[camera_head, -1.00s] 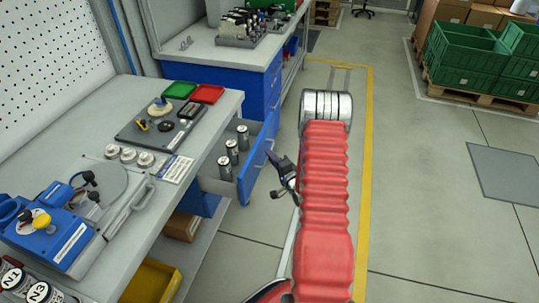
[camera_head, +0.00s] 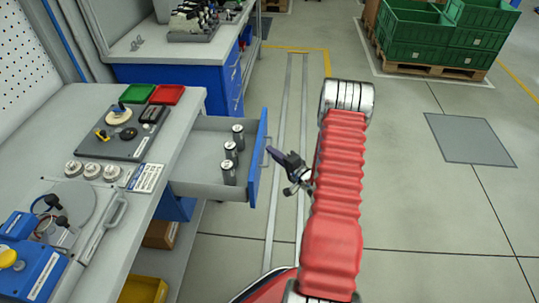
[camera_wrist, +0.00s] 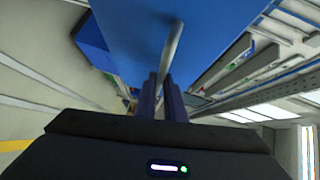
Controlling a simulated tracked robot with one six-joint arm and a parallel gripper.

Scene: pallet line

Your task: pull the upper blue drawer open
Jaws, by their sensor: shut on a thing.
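The upper blue drawer (camera_head: 256,165) under the near workbench stands well out from the bench. Its grey tray (camera_head: 196,189) shows, with three silver cans standing inside along the front. My gripper (camera_head: 271,151) is at the outer side of the blue front, shut on the drawer's bar handle (camera_head: 266,163). In the wrist view the two dark fingers (camera_wrist: 165,88) close around the grey handle (camera_wrist: 173,45), with the blue drawer front (camera_wrist: 225,25) just beyond. The exact contact on the handle is small and partly hidden by the fingers.
The workbench top (camera_head: 105,205) carries a dark board, red and green trays and other parts. A yellow bin (camera_head: 143,289) and a cardboard box (camera_head: 160,234) sit below. Another blue cabinet (camera_head: 215,88) stands behind. Floor right of my arm is open; green crates (camera_head: 415,55) are farther back.

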